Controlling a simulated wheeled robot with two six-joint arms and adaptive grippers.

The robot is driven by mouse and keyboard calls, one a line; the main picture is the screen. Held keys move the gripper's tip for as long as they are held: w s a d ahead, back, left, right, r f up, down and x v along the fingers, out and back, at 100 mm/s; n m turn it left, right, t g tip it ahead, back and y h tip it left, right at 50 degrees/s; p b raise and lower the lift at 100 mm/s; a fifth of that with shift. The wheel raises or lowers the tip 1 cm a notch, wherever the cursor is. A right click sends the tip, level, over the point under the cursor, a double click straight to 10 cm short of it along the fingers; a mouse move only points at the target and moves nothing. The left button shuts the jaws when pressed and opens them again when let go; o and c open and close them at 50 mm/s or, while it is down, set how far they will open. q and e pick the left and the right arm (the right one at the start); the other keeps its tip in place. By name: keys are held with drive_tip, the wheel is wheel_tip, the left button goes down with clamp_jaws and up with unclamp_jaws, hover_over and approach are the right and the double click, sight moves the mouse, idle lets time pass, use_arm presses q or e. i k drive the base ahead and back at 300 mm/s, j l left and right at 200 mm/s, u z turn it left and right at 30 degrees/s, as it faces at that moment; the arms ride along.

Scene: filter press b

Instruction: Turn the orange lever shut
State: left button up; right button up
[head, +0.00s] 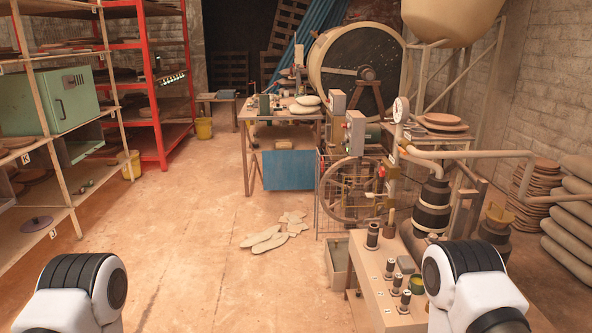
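A small orange part (404,143) shows on the pipework just below the round pressure gauge (401,109), right of the middle. It may be the orange lever, but it is too small for me to tell its shape or which way it points. The pale pipe (470,154) runs right from there, above a dark ribbed cylinder (433,200). Neither gripper shows. Only rounded white and black links of my two arms show at the bottom left and bottom right, well short of the pipework.
A pale bench (375,270) with dark upright fittings stands in front of the pipework. Left of it are a grey bin (338,262) and a wire guard around a wheel. Flat pale pieces (265,238) lie on the floor. Shelves line the left; the floor between is mostly clear.

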sight(401, 150)
drive_tip(key=i+j+z, duration=0.1)
drive_tip(key=i+z, duration=0.15)
drive_tip(key=i, duration=0.3)
drive_tip(key=i+j+z, duration=0.25)
drive_tip(key=i, duration=0.3)
drive_tip(key=i+j+z, duration=0.25)
drive_tip(key=i, duration=0.25)
drive_tip(key=i+j+z, duration=0.25)
drive_tip(key=i, duration=0.25)
drive_tip(key=j, duration=0.1)
